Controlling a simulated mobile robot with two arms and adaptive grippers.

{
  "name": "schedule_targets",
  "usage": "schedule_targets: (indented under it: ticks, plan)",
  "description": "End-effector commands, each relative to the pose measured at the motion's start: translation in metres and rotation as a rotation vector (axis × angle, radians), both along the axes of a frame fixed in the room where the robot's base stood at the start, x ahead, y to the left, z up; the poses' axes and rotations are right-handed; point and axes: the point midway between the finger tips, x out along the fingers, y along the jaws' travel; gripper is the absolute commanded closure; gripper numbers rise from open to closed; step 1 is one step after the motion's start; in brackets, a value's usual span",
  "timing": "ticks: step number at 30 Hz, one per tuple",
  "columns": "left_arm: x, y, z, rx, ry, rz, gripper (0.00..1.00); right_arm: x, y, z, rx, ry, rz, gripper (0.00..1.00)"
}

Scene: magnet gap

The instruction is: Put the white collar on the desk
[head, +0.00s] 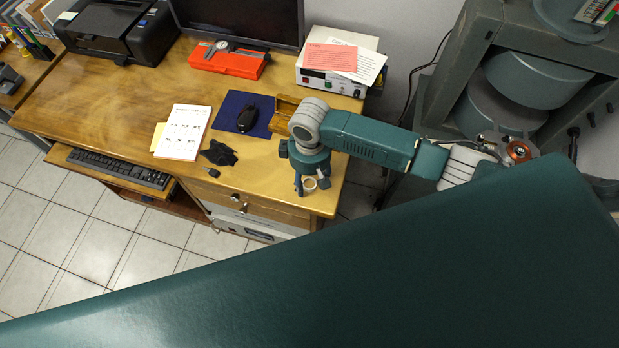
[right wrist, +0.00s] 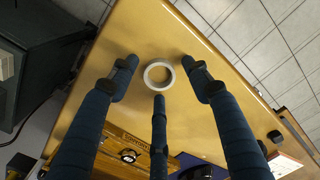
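The white collar (head: 310,185) is a small pale ring near the front right corner of the wooden desk (head: 120,95). In the right wrist view the white collar (right wrist: 147,72) lies flat on the bare desk top (right wrist: 130,35), with its open hole facing the camera. My right gripper (head: 308,178) points down over this corner. In the right wrist view the three fingers of my right gripper (right wrist: 159,76) are spread apart around the collar's position, with nothing clasped between them. I cannot tell the exact height of the fingertips above the desk. My left gripper is not in view.
The desk's edge is close to the collar. A grey machine (head: 470,60) stands at right.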

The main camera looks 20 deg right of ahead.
Motion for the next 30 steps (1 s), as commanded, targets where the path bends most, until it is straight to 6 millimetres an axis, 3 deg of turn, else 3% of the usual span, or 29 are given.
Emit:
schedule_targets:
  ticks: [7, 11, 24, 30]
  plan:
    - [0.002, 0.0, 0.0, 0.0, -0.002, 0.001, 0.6, 0.0, 0.0, 0.002, 0.001, -0.001, 0.0, 0.52]
    - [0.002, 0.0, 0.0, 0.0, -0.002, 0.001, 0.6, 0.001, 0.0, 0.013, 0.002, -0.002, 0.001, 0.52]
    - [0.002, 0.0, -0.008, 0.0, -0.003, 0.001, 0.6, 0.002, 0.0, 0.101, 0.002, -0.003, 0.001, 0.52]
    - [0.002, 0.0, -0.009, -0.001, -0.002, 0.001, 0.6, 0.001, 0.0, 0.121, 0.001, -0.002, -0.001, 0.52]
